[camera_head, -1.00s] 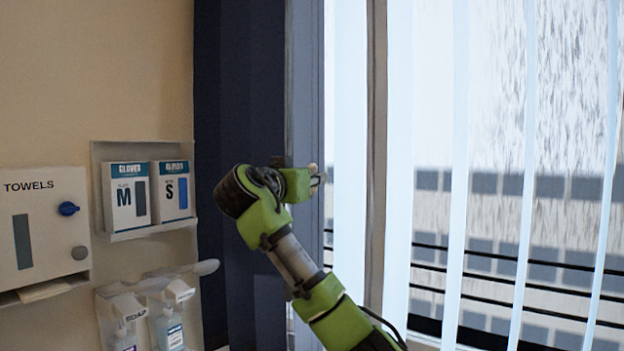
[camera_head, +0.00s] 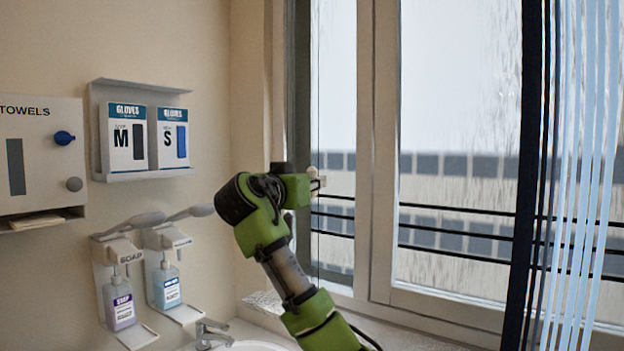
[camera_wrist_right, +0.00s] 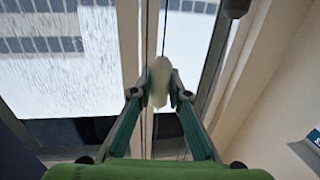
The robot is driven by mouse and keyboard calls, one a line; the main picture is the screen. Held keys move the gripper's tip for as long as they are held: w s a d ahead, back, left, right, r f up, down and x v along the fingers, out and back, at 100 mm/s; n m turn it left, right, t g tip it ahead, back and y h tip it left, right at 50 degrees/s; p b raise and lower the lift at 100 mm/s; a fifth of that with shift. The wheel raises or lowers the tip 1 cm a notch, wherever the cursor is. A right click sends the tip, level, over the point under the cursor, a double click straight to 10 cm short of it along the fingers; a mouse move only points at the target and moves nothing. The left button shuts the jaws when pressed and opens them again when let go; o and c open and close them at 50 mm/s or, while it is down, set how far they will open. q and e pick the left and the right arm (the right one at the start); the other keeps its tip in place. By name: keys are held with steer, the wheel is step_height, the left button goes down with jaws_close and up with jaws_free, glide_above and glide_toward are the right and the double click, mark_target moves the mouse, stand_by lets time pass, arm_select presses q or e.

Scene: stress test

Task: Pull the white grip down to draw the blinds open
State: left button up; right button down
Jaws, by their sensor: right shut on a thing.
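The white grip (camera_wrist_right: 160,80) hangs on a thin dark cord and is pinched between the fingertips of my right gripper (camera_wrist_right: 160,90) in the right wrist view. In the head view the right gripper (camera_head: 316,184) is in front of the left part of the window, and the grip is mostly hidden there. The blinds (camera_head: 580,180), dark and pale vertical slats, are bunched at the right side of the window in the head view. My left gripper is in neither view.
Glove boxes (camera_head: 148,135), a towel dispenser (camera_head: 40,155) and soap bottles (camera_head: 118,300) are on the wall at the left. The window frame (camera_head: 378,150) stands right behind the gripper.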

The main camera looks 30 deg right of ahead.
steer(key=shift+f+b, duration=1)
steer(key=shift+f, duration=0.9)
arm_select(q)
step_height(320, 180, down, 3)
arm_select(e)
steer(key=c, duration=1.9)
jaws_free()
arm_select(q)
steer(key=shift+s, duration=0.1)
arm_select(e)
steer(key=v, duration=1.2)
steer(key=shift+w+a, duration=0.1)
